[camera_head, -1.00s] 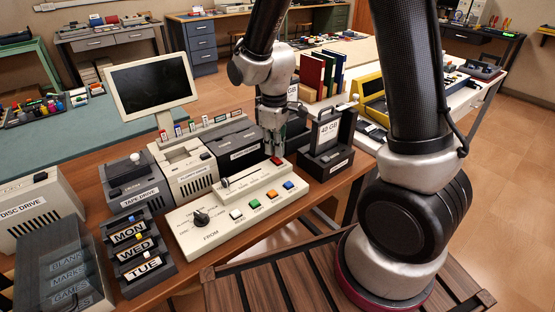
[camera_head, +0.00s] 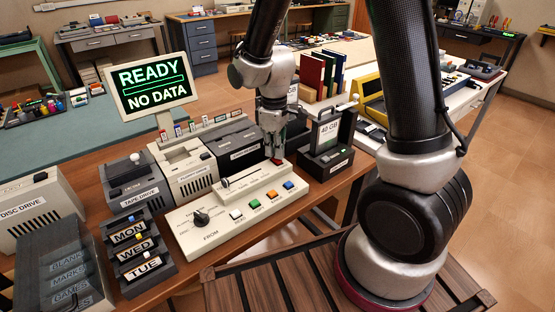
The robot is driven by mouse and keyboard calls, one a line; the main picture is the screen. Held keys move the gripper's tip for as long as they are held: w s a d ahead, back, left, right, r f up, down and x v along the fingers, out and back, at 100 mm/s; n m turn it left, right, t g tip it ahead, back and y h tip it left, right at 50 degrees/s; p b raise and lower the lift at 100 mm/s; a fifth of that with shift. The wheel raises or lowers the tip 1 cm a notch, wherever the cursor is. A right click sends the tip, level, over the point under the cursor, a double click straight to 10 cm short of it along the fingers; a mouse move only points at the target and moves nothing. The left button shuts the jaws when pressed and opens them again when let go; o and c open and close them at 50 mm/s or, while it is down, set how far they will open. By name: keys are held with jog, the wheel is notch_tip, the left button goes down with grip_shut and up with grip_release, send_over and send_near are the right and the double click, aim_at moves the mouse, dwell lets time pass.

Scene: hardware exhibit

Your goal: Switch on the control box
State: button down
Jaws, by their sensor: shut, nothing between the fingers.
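The control box (camera_head: 219,239) is a cream panel at the front of the wooden table, with a black dial (camera_head: 201,217), a slider (camera_head: 250,177) and white, green, orange and blue buttons. A red switch (camera_head: 277,161) sits at its far right end, partly hidden by my gripper. My gripper (camera_head: 275,155) points down at the red switch with its fingers shut and empty; the tips appear to touch it. The monitor (camera_head: 151,86) behind the box is lit and reads "READY" and "NO DATA" in green and white.
The tape drive (camera_head: 135,180) and floppy drive (camera_head: 186,166) stand behind the box. A black 40 GB disk unit (camera_head: 327,150) stands close to the right of my gripper. Labelled tapes MON, WED and TUE (camera_head: 135,250) sit left of the box. The disc drive (camera_head: 38,212) is far left.

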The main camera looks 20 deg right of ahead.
jog(key=shift+r, duration=3.25)
jog(key=shift+s+d+m, duration=0.1)
jog(key=shift+s+m, duration=0.1)
jog(key=shift+m, duration=0.1)
jog(key=shift+s+d+f+m+g, duration=0.2)
jog(key=shift+s+m+g, duration=0.1)
jog(key=shift+s, duration=0.25)
jog(key=shift+s+d+f+m+g, duration=0.1)
jog(key=shift+s+d+m+g, duration=0.15)
jog(key=shift+s, duration=0.3)
jog(key=s+d+r+m+t, duration=0.5)
jog(key=s+d+r+m, duration=0.3)
jog(key=s+d+r, duration=0.5)
jog(key=s+r, duration=0.3)
jog(key=shift+s+d+r, duration=0.15)
jog(key=shift+s+d, duration=0.05)
jog(key=shift+d, duration=0.2)
jog(key=shift+t, duration=0.25)
